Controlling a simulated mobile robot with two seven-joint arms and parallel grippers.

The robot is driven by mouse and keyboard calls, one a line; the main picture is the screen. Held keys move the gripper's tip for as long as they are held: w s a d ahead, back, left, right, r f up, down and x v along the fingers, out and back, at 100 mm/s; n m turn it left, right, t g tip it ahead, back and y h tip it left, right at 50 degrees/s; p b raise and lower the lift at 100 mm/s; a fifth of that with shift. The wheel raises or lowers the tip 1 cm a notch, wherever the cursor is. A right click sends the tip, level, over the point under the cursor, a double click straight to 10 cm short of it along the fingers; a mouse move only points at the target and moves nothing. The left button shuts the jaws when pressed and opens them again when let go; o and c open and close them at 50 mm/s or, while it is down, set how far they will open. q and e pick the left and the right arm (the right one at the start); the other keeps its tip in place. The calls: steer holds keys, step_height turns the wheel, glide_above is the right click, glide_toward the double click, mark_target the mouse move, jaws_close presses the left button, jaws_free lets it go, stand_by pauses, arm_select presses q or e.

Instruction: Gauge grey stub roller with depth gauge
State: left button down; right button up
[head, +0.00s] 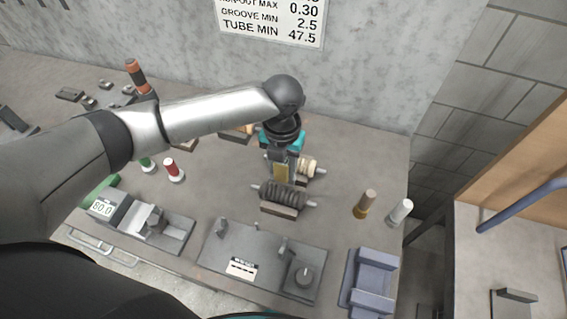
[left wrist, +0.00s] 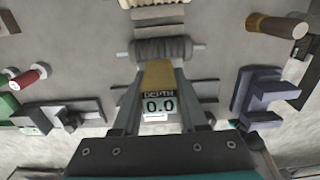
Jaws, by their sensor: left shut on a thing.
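My left gripper (head: 282,168) is shut on the depth gauge (head: 281,174), a small tool with a tan body. In the left wrist view the gauge (left wrist: 158,105) sits between the fingers, and its display reads 0.0. The grey stub roller (head: 284,194) is dark and ribbed, with light shaft ends, and lies on a low block just below the gripper in the head view. It also shows in the left wrist view (left wrist: 167,48), just beyond the gauge's tan end. I cannot tell whether gauge and roller touch. My right gripper is not in view.
A cream roller (head: 308,167) lies behind the gripper, partly hidden. A grey fixture plate with a knob (head: 304,278), a blue-grey stand (head: 370,275) and a device reading 80.0 (head: 103,207) line the front. Upright pegs (head: 365,203) stand at right. A wall rises behind.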

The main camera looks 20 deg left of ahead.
mark_target(283, 181)
arm_select(q)
steer(key=shift+f+b, duration=0.35)
steer(key=shift+f, duration=0.15)
step_height(283, 181, down, 3)
steer(key=b, duration=0.3)
steer(key=shift+f+b, duration=0.35)
steer(key=shift+f, duration=0.4)
steer(key=shift+d+p, duration=0.1)
steer(key=shift+p, duration=0.5)
steer(key=shift+f, duration=0.3)
stand_by(0.9)
stand_by(0.5)
steer(key=shift+s+f+p, duration=0.1)
steer(key=shift+f+p, duration=0.05)
steer(key=shift+p, duration=0.45)
stand_by(0.5)
